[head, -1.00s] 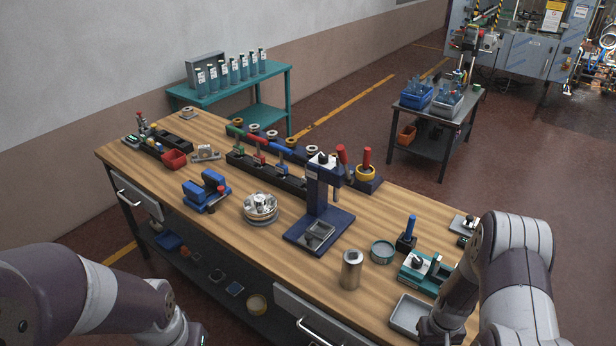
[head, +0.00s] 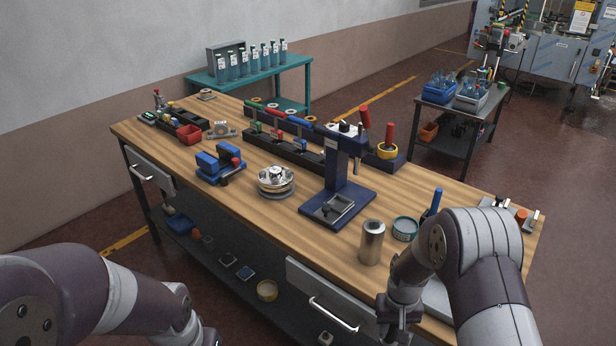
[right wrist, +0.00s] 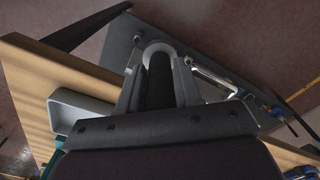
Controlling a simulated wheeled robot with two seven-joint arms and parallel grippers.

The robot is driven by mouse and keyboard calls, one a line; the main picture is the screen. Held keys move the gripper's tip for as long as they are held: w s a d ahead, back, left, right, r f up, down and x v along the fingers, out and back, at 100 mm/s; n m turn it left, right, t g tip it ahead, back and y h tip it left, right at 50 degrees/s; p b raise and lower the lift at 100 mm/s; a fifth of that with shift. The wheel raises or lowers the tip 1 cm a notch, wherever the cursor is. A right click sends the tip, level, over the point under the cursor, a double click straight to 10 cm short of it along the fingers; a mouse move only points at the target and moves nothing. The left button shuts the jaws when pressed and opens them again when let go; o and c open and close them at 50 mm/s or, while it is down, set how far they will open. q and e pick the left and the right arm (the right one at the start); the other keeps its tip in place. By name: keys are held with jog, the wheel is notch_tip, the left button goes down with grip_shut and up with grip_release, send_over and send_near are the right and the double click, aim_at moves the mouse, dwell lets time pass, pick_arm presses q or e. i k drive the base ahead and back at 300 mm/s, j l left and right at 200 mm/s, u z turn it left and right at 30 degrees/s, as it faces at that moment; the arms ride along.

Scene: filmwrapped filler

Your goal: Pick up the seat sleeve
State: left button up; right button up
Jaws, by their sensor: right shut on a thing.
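My right gripper (head: 392,322) is at the front edge of the workbench in the head view, seen mostly from behind. In the right wrist view the gripper (right wrist: 158,62) is shut on a pale, round, ring-like piece, which I take to be the seat sleeve (right wrist: 159,45). Its rim shows between the fingertips; the rest is hidden by the fingers. It appears out past the bench edge, with the lower shelf and floor behind it. In the head view the sleeve cannot be made out. My left arm comes in at lower left, but its gripper is out of frame.
The wooden bench (head: 230,215) holds a blue press (head: 340,190), a steel cylinder (head: 372,242), a teal round tin (head: 404,228) and a stack of metal discs (head: 276,182). A grey tray (head: 437,298) is partly behind my right arm. A drawer (head: 325,295) juts below the edge.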

aim_at(372, 233)
jog(key=i+j+z, duration=0.1)
jog(key=z, duration=0.35)
jog(key=j+z, duration=0.1)
jog(key=z, duration=0.35)
jog(key=i+j+z, duration=0.1)
jog(key=z, duration=0.35)
jog(key=i+j, duration=0.1)
jog(key=j, duration=0.65)
